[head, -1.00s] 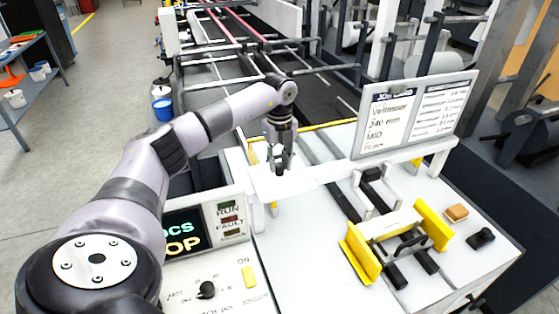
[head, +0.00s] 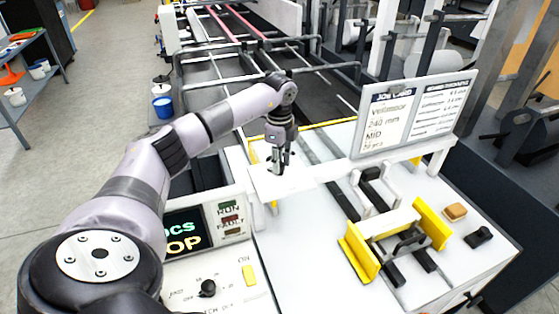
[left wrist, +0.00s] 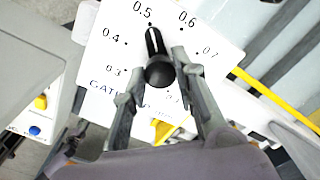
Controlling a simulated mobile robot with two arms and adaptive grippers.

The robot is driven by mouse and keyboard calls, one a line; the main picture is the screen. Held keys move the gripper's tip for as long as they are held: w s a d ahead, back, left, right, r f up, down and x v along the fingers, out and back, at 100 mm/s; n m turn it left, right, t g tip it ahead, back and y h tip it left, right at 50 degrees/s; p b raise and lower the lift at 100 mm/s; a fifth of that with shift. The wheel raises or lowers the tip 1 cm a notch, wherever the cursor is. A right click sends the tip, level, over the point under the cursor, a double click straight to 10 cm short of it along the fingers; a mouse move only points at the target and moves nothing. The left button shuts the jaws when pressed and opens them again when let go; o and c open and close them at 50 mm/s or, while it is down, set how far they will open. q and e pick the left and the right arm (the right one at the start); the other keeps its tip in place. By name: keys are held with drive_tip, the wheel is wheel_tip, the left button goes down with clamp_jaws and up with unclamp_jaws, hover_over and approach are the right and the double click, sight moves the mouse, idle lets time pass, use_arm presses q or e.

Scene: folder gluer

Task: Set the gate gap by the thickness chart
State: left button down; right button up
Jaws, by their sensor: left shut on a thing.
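The gate dial plate (left wrist: 105,85) fills the left wrist view, a white panel marked GATE with numbers from 0.3 to 0.7. Its black knob (left wrist: 156,45) has a pointer directed at about 0.5. My left gripper (left wrist: 160,80) is shut on this knob, one finger on each side. In the head view my left gripper (head: 280,165) reaches down to the same white panel (head: 262,184). The board at right carries the job card (head: 388,122), reading Vellmoor, 240 mm, MID, and the thickness chart (head: 441,107), whose rows are too small to read. My right gripper is not in view.
A control box (head: 218,225) with RUN and FAULT lamps stands left of the dial. A feeder with yellow side guides (head: 360,252) is at right, beside a tan block (head: 455,212) and a small black part (head: 478,237). Conveyor rails run behind.

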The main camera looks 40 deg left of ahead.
use_arm(q)
drive_tip(key=shift+w+a+r, duration=0.1)
drive_tip(key=shift+r, duration=0.05)
idle(0.3)
drive_tip(key=c, duration=1.3)
unclamp_jaws()
wheel_tip(320, 180, up, 12)
drive_tip(key=shift+f, duration=0.1)
